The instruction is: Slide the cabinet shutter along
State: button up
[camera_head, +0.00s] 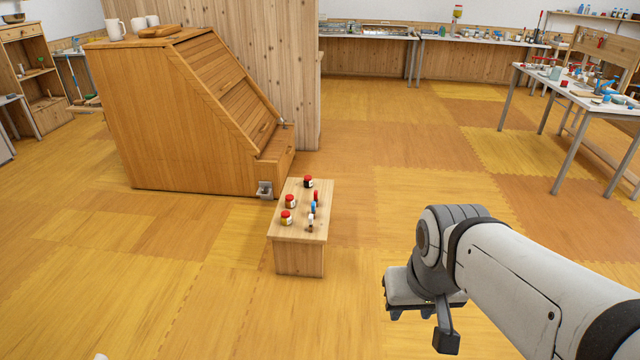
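A large wooden cabinet (150,120) with a sloped front stands at the left, against a wooden panel. Its slatted sloping face (222,85) looks like the shutter and appears to cover the slope. A small metal tap-like part (283,123) sits by the lower end of the slope. My gripper (421,328) hangs at the lower right, over bare floor and well apart from the cabinet. Its fingers are partly hidden and small, so I cannot tell whether it is open or shut.
A low wooden bench (298,258) with several red-lidded jars and small items stands in front of the cabinet's right end. A grey box (265,190) is at the cabinet's lower corner. White mugs (115,29) stand on top. A cluttered table (525,72) is at right.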

aim_at(241, 101)
jog(key=z, duration=1.3)
jog(key=i, duration=5.35)
jog(key=u, duration=1)
jog(key=k, duration=0.1)
jog(key=u, duration=3.05)
